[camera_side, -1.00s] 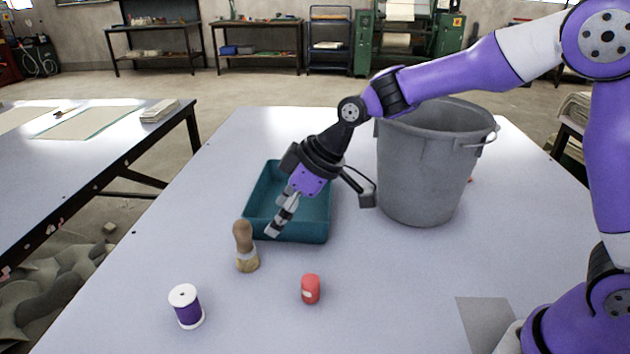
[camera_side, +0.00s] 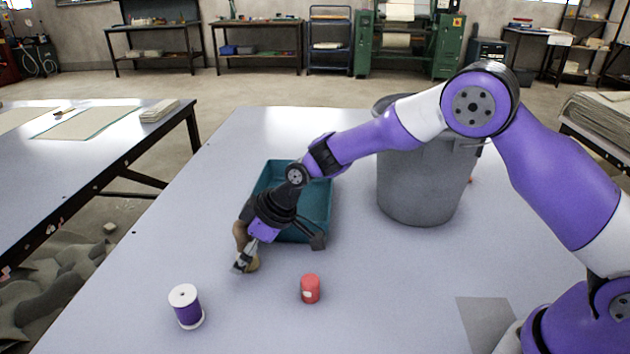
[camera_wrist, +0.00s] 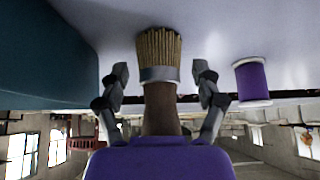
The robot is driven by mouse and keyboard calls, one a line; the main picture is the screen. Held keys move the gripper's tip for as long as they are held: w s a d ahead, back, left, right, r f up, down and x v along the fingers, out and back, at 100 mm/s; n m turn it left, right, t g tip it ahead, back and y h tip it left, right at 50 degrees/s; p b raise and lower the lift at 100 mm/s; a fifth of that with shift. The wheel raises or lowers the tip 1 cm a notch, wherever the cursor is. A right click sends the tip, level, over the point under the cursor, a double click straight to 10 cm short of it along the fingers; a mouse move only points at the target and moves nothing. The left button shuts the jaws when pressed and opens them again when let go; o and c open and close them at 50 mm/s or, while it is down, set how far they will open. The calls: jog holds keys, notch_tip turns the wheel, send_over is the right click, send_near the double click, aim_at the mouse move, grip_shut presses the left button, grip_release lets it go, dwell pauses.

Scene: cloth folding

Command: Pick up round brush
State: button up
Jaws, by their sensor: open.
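The round brush stands upright on its bristles on the table, with a brown wooden handle (camera_side: 240,233) and pale bristles. In the side view it is partly hidden behind my gripper (camera_side: 243,264). In the wrist view the brush (camera_wrist: 159,73) shows bristles, a grey band and a brown handle, between the two fingers of my gripper (camera_wrist: 160,75). The fingers are open, one on each side, with a visible gap to the brush on both sides.
A teal tray (camera_side: 318,207) lies just behind my gripper. A purple thread spool (camera_side: 187,307) stands in front left, a red pot (camera_side: 310,289) front right. A large grey bucket (camera_side: 418,185) stands at the back right. The front table (camera_side: 130,300) is mostly clear.

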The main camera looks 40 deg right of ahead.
grip_shut()
